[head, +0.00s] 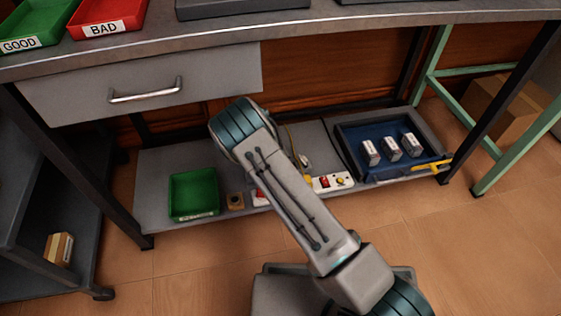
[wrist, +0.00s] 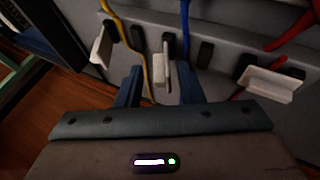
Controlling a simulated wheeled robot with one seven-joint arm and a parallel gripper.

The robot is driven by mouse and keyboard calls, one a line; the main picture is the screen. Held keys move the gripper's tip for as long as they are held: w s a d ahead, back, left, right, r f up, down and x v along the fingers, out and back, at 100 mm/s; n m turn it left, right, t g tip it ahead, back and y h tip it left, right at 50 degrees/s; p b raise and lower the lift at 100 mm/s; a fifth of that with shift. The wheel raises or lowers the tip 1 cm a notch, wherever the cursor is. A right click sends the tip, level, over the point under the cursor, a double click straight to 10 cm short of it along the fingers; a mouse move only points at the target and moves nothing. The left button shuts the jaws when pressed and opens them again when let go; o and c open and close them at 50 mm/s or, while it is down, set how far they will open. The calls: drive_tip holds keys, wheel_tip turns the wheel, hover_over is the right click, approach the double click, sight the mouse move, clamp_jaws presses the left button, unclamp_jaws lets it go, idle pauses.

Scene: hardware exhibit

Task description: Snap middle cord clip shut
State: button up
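In the wrist view three white cord clips sit in a row on a grey panel (wrist: 225,30). The middle cord clip (wrist: 159,88) has a thin upright flap and lies between the fingers of my gripper (wrist: 160,90). The fingers are apart, with a gap on each side of the clip. A blue cord (wrist: 185,25) comes down just right of this clip; I cannot tell whether it lies inside it. The left clip (wrist: 101,47) is near a yellow cord (wrist: 122,32), the right clip (wrist: 270,84) near a red cord (wrist: 290,36). In the head view my arm hides the gripper.
Dark blocks (wrist: 205,53) stand out from the panel near the clips. In the head view, the low shelf under the bench (head: 152,195) holds a green bin (head: 194,194), a power strip (head: 333,182) and a blue-lined tray (head: 350,138). A drawer (head: 140,85) hangs above.

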clamp_jaws()
drive_tip(key=shift+a+f+h+b, duration=0.3)
drive_tip(key=shift+h+b, duration=0.2)
drive_tip(key=shift+b, duration=0.05)
drive_tip(key=h, duration=0.1)
drive_tip(key=n+t+h, duration=0.1)
drive_tip(key=h, duration=0.1)
drive_tip(key=shift+s+a+f+t, duration=0.1)
drive_tip(key=shift+s+a+t, duration=0.05)
drive_tip(key=shift+a+t, duration=0.2)
unclamp_jaws()
drive_tip(key=shift+d, duration=0.1)
drive_tip(key=shift+s+a, duration=0.1)
drive_tip(key=shift+a, duration=0.15)
drive_tip(key=p+v, duration=0.5)
drive_tip(key=v, duration=0.8)
drive_tip(key=shift+a+r, duration=0.2)
